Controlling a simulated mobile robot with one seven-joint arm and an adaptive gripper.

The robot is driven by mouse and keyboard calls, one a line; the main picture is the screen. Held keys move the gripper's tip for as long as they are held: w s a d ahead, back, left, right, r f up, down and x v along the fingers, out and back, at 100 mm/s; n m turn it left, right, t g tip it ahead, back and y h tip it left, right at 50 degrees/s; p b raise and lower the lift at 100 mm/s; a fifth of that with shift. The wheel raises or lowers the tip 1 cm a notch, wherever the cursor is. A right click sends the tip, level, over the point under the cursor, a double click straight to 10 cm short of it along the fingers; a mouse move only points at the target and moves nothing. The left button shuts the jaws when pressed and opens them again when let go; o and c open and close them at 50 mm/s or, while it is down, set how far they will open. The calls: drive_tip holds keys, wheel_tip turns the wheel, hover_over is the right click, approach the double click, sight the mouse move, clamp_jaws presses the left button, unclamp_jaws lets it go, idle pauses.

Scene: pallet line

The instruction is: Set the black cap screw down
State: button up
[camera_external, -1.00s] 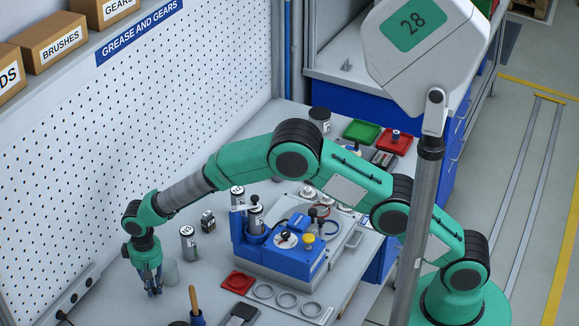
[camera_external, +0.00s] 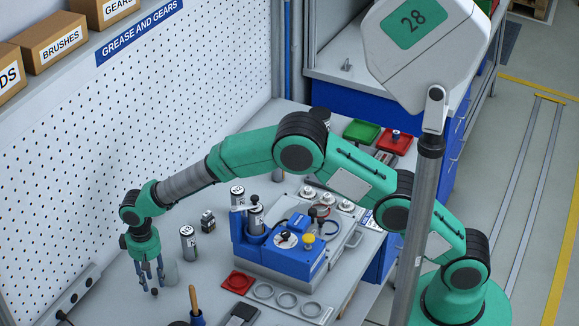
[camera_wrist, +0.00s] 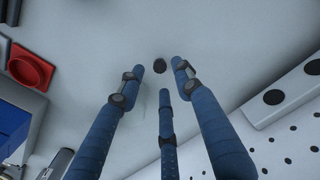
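The black cap screw (camera_external: 154,291) shows as a small dark piece on the grey bench top (camera_external: 178,305), below my fingertips. In the wrist view the cap screw (camera_wrist: 159,65) is a dark round shape among the tips of my three blue fingers, with a visible gap to each. My gripper (camera_external: 151,284) is open, its fingers spread and pointing down just above the bench; it also shows in the wrist view (camera_wrist: 158,77).
A pale translucent cup (camera_external: 171,273) stands close to the right of my fingers. A labelled metal cylinder (camera_external: 188,243) is behind it. A red tray (camera_external: 238,283), a wooden handle (camera_external: 193,300) and a blue fixture (camera_external: 280,255) lie further right. The pegboard wall is at left.

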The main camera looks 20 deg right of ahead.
sight(154, 289)
wheel_tip(154, 289, up, 8)
drive_tip(key=p, duration=0.1)
drive_tip(key=shift+r, duration=0.15)
idle(0.7)
idle(0.4)
